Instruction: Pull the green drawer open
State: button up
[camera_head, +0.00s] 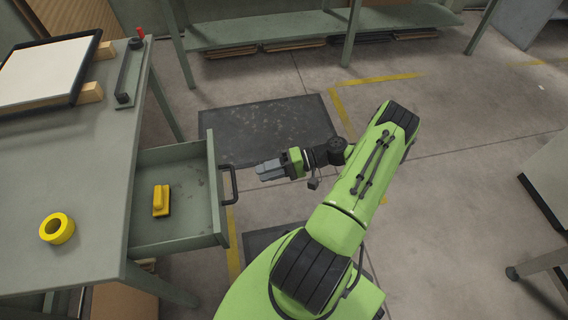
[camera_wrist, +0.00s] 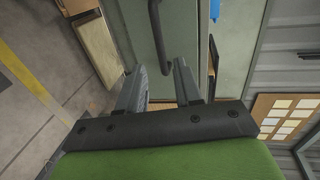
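The grey-green drawer (camera_head: 212,186) stands pulled out from the table, with its inside showing. A yellow block-like object (camera_head: 161,200) lies in it. The dark bar handle (camera_head: 234,186) is on the drawer's front. My gripper (camera_head: 262,171) is just right of the handle in the head view and appears apart from it. In the wrist view, the fingers of my gripper (camera_wrist: 160,85) stand apart with nothing between them. The handle (camera_wrist: 157,35) shows beyond the fingertips, on the drawer front (camera_wrist: 138,30).
On the table (camera_head: 75,175) are a yellow tape roll (camera_head: 57,228), a framed white panel (camera_head: 42,75) and a dark narrow tool (camera_head: 130,72). A dark mat (camera_head: 270,125) lies on the floor. A cardboard box (camera_head: 123,302) is under the table. The floor right of my arm is mostly clear.

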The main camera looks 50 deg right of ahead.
jog(key=v, duration=0.5)
jog(key=shift+s+d, duration=0.2)
jog(key=shift+d, duration=0.05)
jog(key=w+a+r+n+g+h+p, duration=0.1)
jog(key=a+r+n+g+h+p, duration=0.15)
jog(key=a+r, duration=0.4)
jog(key=w+a+r+n+g+h+p, duration=0.1)
jog(key=w+a+r+g+h+p, duration=0.15)
jog(key=r, duration=0.75)
jog(key=w+a+r+n+g+h+p, duration=0.1)
jog(key=a+r+n+g+h+p, duration=0.15)
jog(key=a+r+g, duration=0.4)
jog(key=s+a+r+t+h+p, duration=0.2)
jog(key=s+a+r+t, duration=0.1)
jog(key=s+r, duration=0.3)
jog(key=s+a+r+n+t+h+p, duration=0.1)
jog(key=s+r+t, duration=0.4)
jog(key=r, duration=0.5)
jog(key=shift+s+a+h+p, duration=0.85)
jog(key=shift+a+h, duration=0.2)
jog(key=shift+a, duration=0.05)
